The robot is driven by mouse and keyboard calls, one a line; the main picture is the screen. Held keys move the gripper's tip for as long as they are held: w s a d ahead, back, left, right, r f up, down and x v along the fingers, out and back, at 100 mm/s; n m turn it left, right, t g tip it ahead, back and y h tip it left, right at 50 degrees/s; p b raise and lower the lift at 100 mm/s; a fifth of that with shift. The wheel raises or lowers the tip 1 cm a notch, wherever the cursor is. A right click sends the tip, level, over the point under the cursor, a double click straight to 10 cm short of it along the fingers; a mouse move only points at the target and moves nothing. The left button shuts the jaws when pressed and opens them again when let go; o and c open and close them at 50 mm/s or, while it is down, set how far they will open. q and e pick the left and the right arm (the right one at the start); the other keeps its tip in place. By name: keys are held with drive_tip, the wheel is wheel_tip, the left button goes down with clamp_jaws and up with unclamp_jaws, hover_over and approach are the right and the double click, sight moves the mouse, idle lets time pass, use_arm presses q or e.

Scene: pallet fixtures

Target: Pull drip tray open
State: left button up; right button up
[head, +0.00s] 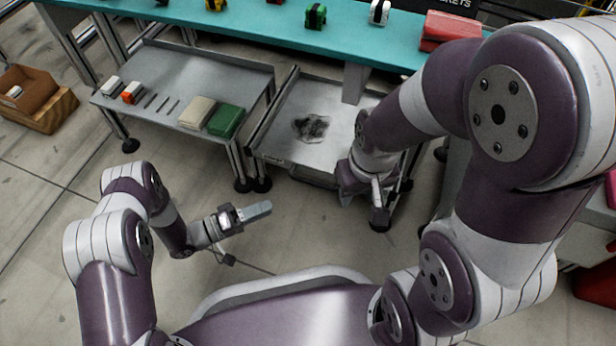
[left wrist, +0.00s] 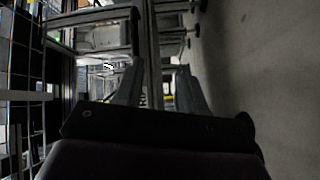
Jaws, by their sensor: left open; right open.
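The drip tray (head: 284,140) is a shallow grey metal tray with a dark stain, below the teal bench in the head view. Its front edge faces me, and its right part is hidden by my right arm. My right gripper (head: 362,200) is at the tray's front right corner, fingers pointing down; I cannot tell whether it touches the tray. My left gripper (head: 246,234) is open and empty over the floor, in front and left of the tray. Its two spread fingers also show in the left wrist view (left wrist: 158,90), with nothing clearly between them.
A grey side table (head: 180,75) left of the tray holds a green block (head: 226,120), a beige block (head: 197,112) and small tools. The teal bench (head: 270,25) carries several small items and a red box (head: 449,28). A wooden crate (head: 50,108) stands far left. Floor before the tray is clear.

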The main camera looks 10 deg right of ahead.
use_arm(q)
drive_tip(key=w+d+r+n+h+b, duration=0.1)
drive_tip(key=d+r, duration=0.3)
drive_tip(key=d, duration=0.8)
drive_tip(key=shift+w+d+r, duration=0.15)
drive_tip(key=shift+w+r, duration=0.05)
drive_tip(key=shift+w, duration=0.15)
drive_tip(key=shift+h, duration=0.3)
clamp_jaws()
